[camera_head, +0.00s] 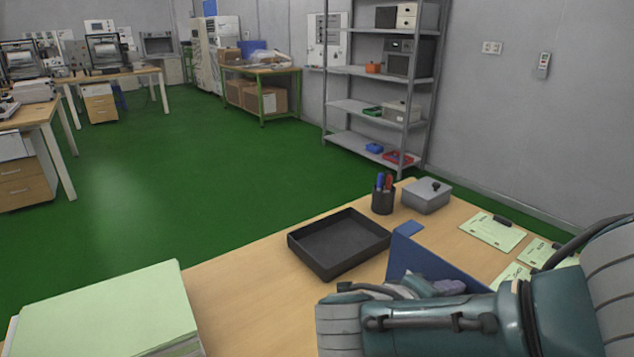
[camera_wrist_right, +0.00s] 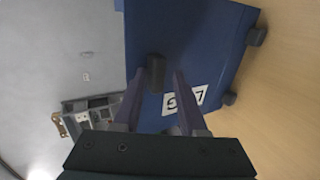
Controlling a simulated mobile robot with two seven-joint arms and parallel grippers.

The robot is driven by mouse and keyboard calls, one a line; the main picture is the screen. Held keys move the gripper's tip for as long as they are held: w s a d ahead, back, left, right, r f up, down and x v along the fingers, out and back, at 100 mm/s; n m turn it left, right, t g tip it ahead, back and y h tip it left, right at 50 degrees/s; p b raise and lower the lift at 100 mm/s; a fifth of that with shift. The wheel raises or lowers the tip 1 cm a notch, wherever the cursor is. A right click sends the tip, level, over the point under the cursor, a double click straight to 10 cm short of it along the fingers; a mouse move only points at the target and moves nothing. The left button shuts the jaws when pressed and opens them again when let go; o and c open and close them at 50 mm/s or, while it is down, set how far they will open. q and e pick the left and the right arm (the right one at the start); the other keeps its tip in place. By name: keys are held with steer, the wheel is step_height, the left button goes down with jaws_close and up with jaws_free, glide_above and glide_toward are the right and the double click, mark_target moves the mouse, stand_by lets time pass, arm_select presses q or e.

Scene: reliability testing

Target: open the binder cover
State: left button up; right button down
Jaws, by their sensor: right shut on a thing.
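The blue binder (camera_head: 428,259) is on the wooden table, partly hidden behind my right arm; its blue panel stands raised and tilted up from the table. In the right wrist view, the blue panel (camera_wrist_right: 205,45) fills the middle, with a white label (camera_wrist_right: 184,101) and a dark tab (camera_wrist_right: 156,72). My right gripper (camera_wrist_right: 155,88) is shut on the dark tab, which sits between its two fingers. In the head view, my right gripper (camera_head: 447,287) is mostly hidden at the blue panel. My left gripper is not in view.
A black tray (camera_head: 340,244), a pen cup (camera_head: 383,195), a grey box (camera_head: 427,195) and green-white sheets (camera_head: 492,231) lie around the binder. A stack of pale green paper (camera_head: 110,305) lies at the left. Bare table (camera_head: 240,290) shows between the stack and tray.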

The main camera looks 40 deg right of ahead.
steer(key=c, duration=0.9)
jaws_free()
steer(key=shift+a+f+y, duration=0.4)
steer(key=shift+a+f, duration=0.2)
steer(key=shift+f, duration=0.25)
steer(key=shift+o, duration=0.7)
steer(key=shift+s+a+f, duration=0.1)
steer(key=shift+a, duration=0.15)
steer(key=shift+d, duration=0.1)
steer(key=a+b, duration=0.2)
steer(key=a, duration=0.9)
steer(key=shift+s+a+r, duration=0.15)
steer(key=shift+r, duration=0.05)
